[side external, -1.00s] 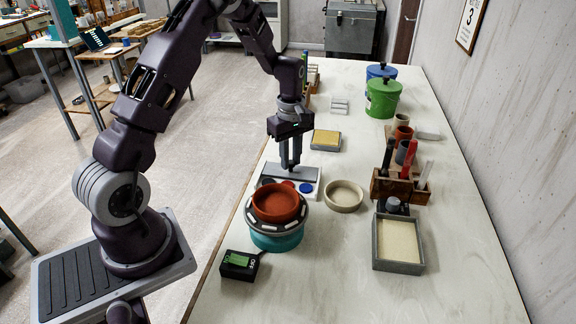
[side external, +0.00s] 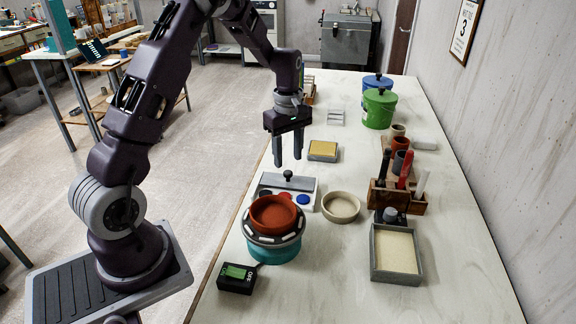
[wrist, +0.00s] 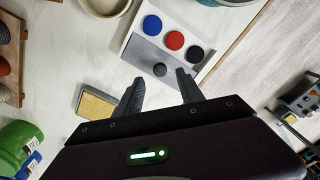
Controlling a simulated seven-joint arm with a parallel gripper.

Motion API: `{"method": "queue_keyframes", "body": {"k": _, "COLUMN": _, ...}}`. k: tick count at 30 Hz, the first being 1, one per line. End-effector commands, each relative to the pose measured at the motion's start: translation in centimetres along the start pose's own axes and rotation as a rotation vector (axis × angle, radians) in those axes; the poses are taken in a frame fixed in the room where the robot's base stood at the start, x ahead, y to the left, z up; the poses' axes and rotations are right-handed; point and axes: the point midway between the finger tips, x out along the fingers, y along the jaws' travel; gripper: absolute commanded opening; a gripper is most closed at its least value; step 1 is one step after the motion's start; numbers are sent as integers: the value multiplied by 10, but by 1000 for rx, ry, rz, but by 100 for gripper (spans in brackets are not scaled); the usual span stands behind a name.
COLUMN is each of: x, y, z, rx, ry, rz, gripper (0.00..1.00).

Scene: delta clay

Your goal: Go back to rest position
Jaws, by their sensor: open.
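My gripper (side external: 288,163) is open and empty, held in the air above the table behind the turntable. In the wrist view its two fingers (wrist: 160,95) stand apart with nothing between them. Below it is a white tray (side external: 309,205) with a grey lid or bar (side external: 290,183) that has a dark knob. The wrist view shows the tray (wrist: 131,52) with a blue disc (wrist: 152,25), a red disc (wrist: 174,40) and a black disc (wrist: 195,54). A terracotta bowl (side external: 273,212) sits on the teal turntable (side external: 273,254).
A cream bowl (side external: 341,207) stands right of the turntable. A wooden tool rack (side external: 398,202) and a grey-framed tray (side external: 396,252) are at the right. A sponge tray (side external: 323,151), green bucket (side external: 379,110) and blue bucket (side external: 377,82) stand farther back. A black box (side external: 237,278) is in front.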

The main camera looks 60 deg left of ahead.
Motion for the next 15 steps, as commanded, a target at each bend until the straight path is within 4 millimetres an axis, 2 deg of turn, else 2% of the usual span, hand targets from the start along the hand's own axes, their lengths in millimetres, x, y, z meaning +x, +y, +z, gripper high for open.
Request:
{"method": "queue_keyframes", "body": {"k": 3, "x": -19, "y": 1, "z": 0, "rx": 1, "ry": 1, "rz": 2, "gripper": 45}}
{"method": "queue_keyframes", "body": {"k": 5, "x": -24, "y": 0, "z": 0, "rx": 0, "ry": 0, "rz": 1, "gripper": 45}}
{"method": "queue_keyframes", "body": {"k": 15, "x": -32, "y": -1, "z": 3, "rx": 17, "ry": 0, "rz": 7, "gripper": 45}}
